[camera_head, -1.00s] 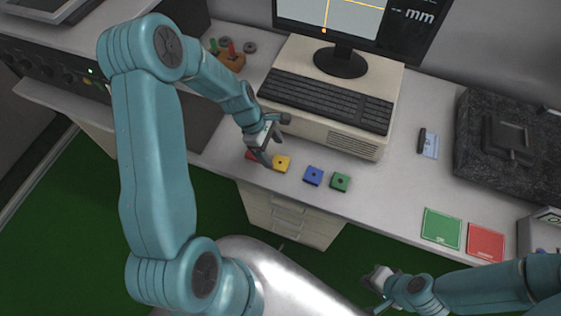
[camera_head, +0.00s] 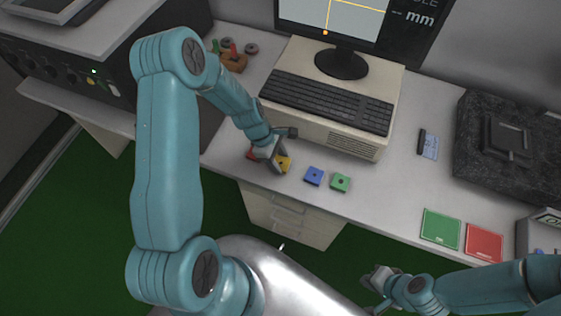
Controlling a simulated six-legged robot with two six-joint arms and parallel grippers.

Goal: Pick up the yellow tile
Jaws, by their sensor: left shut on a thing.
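The yellow tile (camera_head: 285,163) lies at the front part of the bench, left of the blue tile. My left gripper (camera_head: 279,164) is down at it and shut on it, with a finger covering part of its left side. Whether the tile is clear of the bench cannot be told. A red tile (camera_head: 252,154) shows partly behind the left gripper. The blue tile (camera_head: 314,176) and the green tile (camera_head: 340,183) lie to the right. My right gripper (camera_head: 379,283) is low in front of the bench, away from the tiles; its fingers are too small to read.
A beige computer case (camera_head: 355,143) with a black keyboard (camera_head: 325,101) stands close behind the tiles. A green square (camera_head: 441,229) and a red square (camera_head: 485,243) lie at the bench's right front. Bench surface (camera_head: 385,203) between tiles and squares is clear.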

